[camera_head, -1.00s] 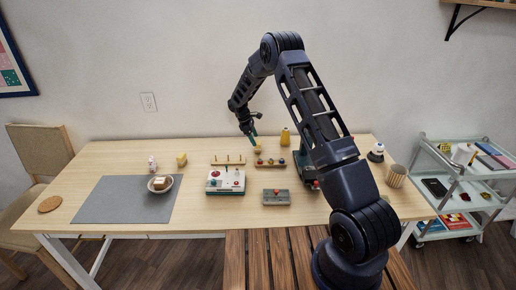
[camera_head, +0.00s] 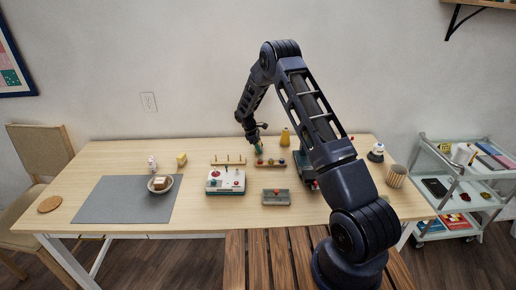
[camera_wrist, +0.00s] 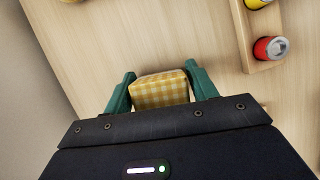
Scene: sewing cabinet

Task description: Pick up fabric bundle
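The fabric bundle (camera_wrist: 160,92) is a small block in yellow and white checks, seen in the wrist view between the two green fingers of my gripper (camera_wrist: 160,72). One finger is on each side of it. The fingers are spread about as wide as the bundle, with a slim gap visible at the left; firm contact does not show. In the head view my gripper (camera_head: 258,148) is low over the back middle of the table and hides most of the bundle.
A rack of spools (camera_head: 270,164) is just in front of my gripper, with a red spool (camera_wrist: 269,48) near it. A sewing machine (camera_head: 308,165) is farther right. A second yellow block (camera_head: 181,159) is at left.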

